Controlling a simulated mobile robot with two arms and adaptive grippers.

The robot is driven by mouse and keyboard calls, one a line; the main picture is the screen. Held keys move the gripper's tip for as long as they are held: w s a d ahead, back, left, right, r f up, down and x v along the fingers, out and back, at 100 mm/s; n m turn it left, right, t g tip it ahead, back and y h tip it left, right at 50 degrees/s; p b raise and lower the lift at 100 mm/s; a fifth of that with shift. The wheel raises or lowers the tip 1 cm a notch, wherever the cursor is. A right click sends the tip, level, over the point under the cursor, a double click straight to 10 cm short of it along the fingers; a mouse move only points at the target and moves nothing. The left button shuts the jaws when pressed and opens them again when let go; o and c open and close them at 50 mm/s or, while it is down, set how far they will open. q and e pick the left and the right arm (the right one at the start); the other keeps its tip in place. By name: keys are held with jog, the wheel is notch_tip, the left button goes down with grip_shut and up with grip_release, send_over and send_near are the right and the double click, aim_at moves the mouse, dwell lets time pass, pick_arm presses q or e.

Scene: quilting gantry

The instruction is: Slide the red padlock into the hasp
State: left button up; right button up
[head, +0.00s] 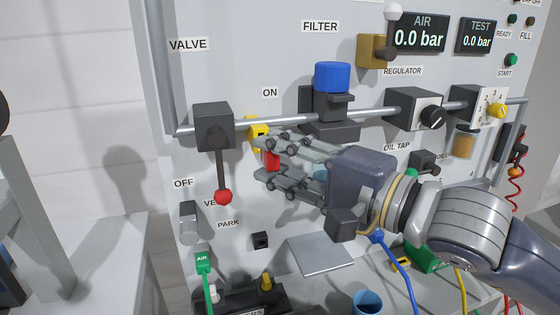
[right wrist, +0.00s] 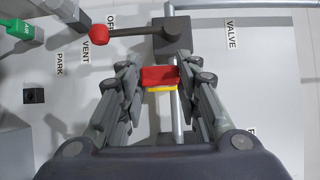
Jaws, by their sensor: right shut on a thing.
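My right gripper (head: 262,160) reaches in from the right and is shut on the red padlock (head: 270,159), which its fingers partly cover. In the right wrist view the padlock (right wrist: 160,76) shows as a red block between the fingertips. A yellow piece (head: 257,129), which looks like the hasp, sits on the pipe just right of the valve body, directly above the padlock. A yellow strip (right wrist: 162,88) shows right against the red block in the wrist view. I cannot tell whether the shackle is in the hasp. My left gripper is not in view.
The dark valve body (head: 213,126) has a lever hanging down to a red knob (head: 223,197), close left of my fingers. The blue-topped filter (head: 332,90) stands above right of them. A grey pipe (head: 290,121) crosses the panel. A small shelf (head: 320,254) lies below.

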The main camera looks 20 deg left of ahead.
jog(key=shift+w+a, duration=0.15)
jog(key=shift+w, duration=0.05)
jog(key=shift+w+a+b, duration=0.2)
jog(key=shift+w+b, duration=0.1)
jog(key=shift+b, duration=0.1)
jog(key=shift+w+a+b, duration=0.4)
jog(key=shift+w+a, duration=0.05)
jog(key=shift+w, duration=0.2)
jog(key=o, duration=1.2)
jog(key=v, duration=0.8)
jog(key=shift+r, duration=0.1)
